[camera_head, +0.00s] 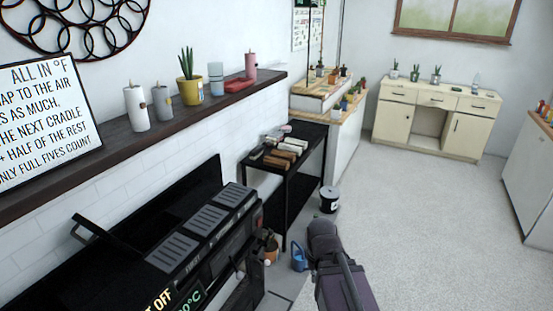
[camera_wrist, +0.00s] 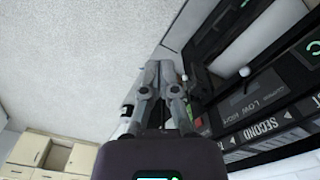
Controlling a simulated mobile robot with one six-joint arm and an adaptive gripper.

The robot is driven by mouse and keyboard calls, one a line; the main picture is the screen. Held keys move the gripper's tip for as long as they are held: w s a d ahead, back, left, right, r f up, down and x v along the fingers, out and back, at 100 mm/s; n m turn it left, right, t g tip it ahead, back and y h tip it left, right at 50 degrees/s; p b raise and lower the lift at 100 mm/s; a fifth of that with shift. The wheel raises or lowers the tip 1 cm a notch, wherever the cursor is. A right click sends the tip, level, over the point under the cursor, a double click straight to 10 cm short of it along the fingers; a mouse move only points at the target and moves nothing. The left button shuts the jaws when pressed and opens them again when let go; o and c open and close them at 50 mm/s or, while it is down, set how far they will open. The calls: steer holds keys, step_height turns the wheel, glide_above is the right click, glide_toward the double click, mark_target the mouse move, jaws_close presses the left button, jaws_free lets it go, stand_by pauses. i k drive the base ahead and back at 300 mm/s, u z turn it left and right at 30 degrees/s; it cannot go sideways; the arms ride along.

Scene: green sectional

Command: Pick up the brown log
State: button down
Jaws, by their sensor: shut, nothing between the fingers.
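Several small log-like blocks lie on the black shelf table (camera_head: 311,143) in the head view, in brown and pale tones. A brown one (camera_head: 277,162) lies near the table's front edge; at this size I cannot tell for certain which is the brown log. My gripper (camera_wrist: 160,72) shows in the wrist view with its fingers together and nothing held. In the head view my arm is at the lower middle, in front of and below the table, apart from the blocks. No log can be made out in the wrist view.
A black stove (camera_head: 205,225) stands left of the table. A blue watering can (camera_head: 299,258), a potted plant (camera_head: 270,245) and a dark bucket (camera_head: 329,198) are on the floor nearby. Open carpet (camera_head: 430,220) lies to the right. A cream cabinet (camera_head: 436,120) stands at the back.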

mark_target(279, 164)
steer(key=z, duration=0.4)
steer(key=i, duration=0.6)
steer(key=z, duration=0.6)
steer(key=i, duration=1.5)
steer(key=u, duration=0.85)
steer(key=i, duration=0.55)
steer(key=u, duration=0.35)
